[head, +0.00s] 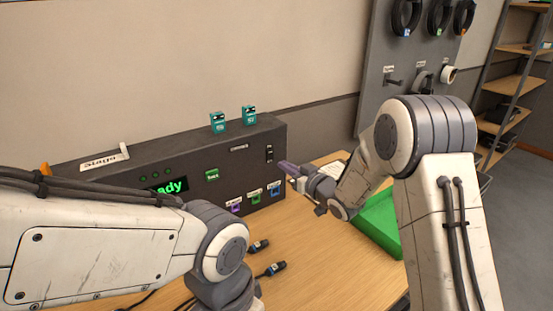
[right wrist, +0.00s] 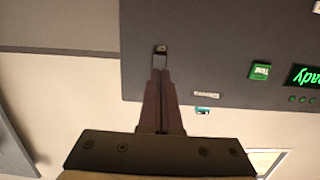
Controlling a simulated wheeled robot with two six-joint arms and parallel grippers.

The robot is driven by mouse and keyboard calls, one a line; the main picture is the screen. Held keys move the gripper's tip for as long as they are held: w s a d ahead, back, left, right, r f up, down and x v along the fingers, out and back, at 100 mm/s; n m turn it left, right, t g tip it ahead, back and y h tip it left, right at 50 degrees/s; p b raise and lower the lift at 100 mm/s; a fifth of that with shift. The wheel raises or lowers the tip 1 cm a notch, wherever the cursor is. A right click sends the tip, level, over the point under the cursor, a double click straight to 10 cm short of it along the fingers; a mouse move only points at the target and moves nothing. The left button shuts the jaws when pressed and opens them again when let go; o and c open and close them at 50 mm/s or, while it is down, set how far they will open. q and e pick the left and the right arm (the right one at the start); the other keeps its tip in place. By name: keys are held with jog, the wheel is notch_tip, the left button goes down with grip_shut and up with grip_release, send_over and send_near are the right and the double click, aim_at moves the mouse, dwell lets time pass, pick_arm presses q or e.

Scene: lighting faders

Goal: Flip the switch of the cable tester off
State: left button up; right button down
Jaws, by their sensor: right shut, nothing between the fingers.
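The cable tester (head: 215,155) is a long dark box at the back of the table, with a lit green display (head: 172,187) and a green Test button (head: 211,174). Its switch (head: 269,153) is a small black plate with a light part, near the right end of the front face. My right gripper (head: 285,167) is shut and empty, close to the right of the switch. In the right wrist view its dark fingertips (right wrist: 161,72) meet the lower edge of the switch (right wrist: 160,53); I cannot tell if they touch. The lever's position is unclear. My left gripper is out of view.
Purple, green and blue sockets (head: 254,198) line the lower front. Two teal boxes (head: 249,115) stand on top of the tester. Cable plugs (head: 275,268) lie on the wooden table (head: 325,265). A green tray (head: 385,238) is at the right, partly behind my right arm.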

aim_at(271, 157)
jog(key=p+x, duration=0.1)
jog(key=x, duration=0.4)
